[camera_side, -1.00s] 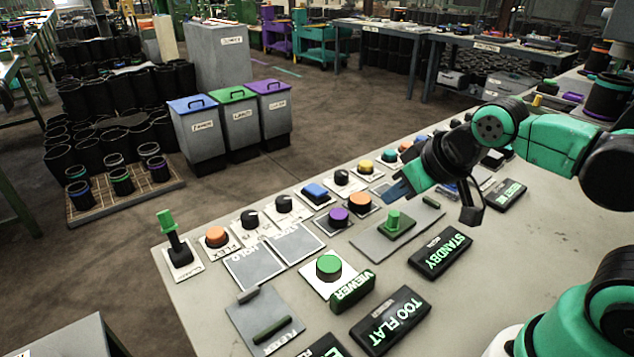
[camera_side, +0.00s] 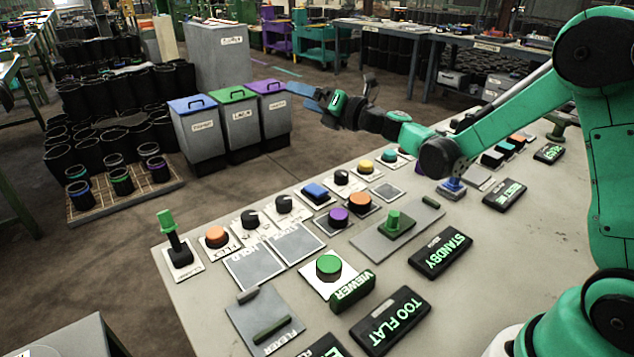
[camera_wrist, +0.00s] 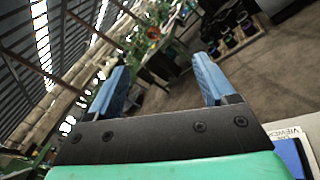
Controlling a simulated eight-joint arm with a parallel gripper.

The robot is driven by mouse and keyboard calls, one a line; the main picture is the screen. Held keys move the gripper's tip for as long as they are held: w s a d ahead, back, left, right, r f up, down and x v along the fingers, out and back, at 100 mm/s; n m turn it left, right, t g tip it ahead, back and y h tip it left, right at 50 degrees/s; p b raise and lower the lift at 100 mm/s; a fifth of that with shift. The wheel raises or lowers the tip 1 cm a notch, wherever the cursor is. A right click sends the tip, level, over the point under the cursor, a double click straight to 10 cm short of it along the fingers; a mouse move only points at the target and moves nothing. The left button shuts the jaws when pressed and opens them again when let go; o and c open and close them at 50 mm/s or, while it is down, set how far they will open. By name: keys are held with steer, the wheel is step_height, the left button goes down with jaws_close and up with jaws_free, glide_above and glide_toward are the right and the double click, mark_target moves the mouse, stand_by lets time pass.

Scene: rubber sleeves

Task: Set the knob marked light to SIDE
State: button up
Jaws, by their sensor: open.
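The table holds several black knobs on white plates: one (camera_side: 250,219) near the left, one (camera_side: 284,204) beside it, and one (camera_side: 342,177) farther back. Their markings are too small or blurred to tell which is marked light, and I cannot read any setting. My gripper (camera_side: 314,100) is raised in the air, reaching past the far edge of the table and away from the knobs. In the wrist view my gripper (camera_wrist: 161,72) shows two blue fingers spread apart with nothing between them. No knob is clear in that view.
The grey table (camera_side: 205,310) carries a green-handled lever (camera_side: 170,235), an orange button (camera_side: 215,236), a green button (camera_side: 329,266), a green slider handle (camera_side: 394,222) and lit signs such as STANDBY (camera_side: 441,251). Lidded bins (camera_side: 240,130) stand on the floor behind.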

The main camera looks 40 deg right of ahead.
step_height(320, 180, down, 9)
steer(key=a+n+g+y, duration=0.2)
steer(key=n+g+y, duration=0.2)
steer(key=n, duration=0.5)
steer(key=n+g, duration=0.4)
glide_toward(287, 199)
steer(key=x, duration=0.5)
steer(key=shift+w+r, duration=0.25)
steer(key=shift+r, duration=0.05)
steer(key=shift+n+g, duration=0.3)
steer(key=shift+n, duration=0.1)
steer(key=x, duration=0.5)
steer(key=shift+w+a+f, duration=0.1)
steer(key=shift+a+f, duration=0.1)
steer(key=shift+f, duration=0.15)
jaws_close()
